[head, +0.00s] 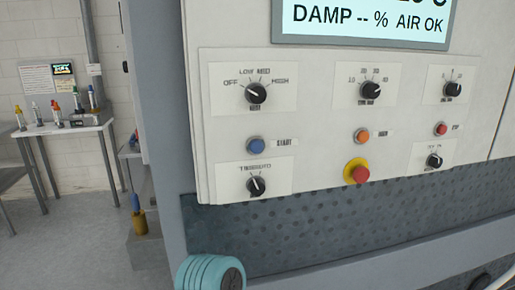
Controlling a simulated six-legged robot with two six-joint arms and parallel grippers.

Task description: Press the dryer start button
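The blue start button (256,146), labelled START, sits at the left of the white control panel (310,172), below the heat selector knob (256,93). It stands out from the panel and nothing covers it. Neither of my grippers shows in the head view. A teal ribbed rounded part (208,272) with a dark end shows at the bottom edge, below the panel; I cannot tell what it belongs to.
Right of the start button are an orange button (361,135), a red button (441,129) and a red emergency stop (357,172) on a yellow base. The display (365,20) reads DAMP -- % AIR OK. A table (65,126) with bottles stands at far left.

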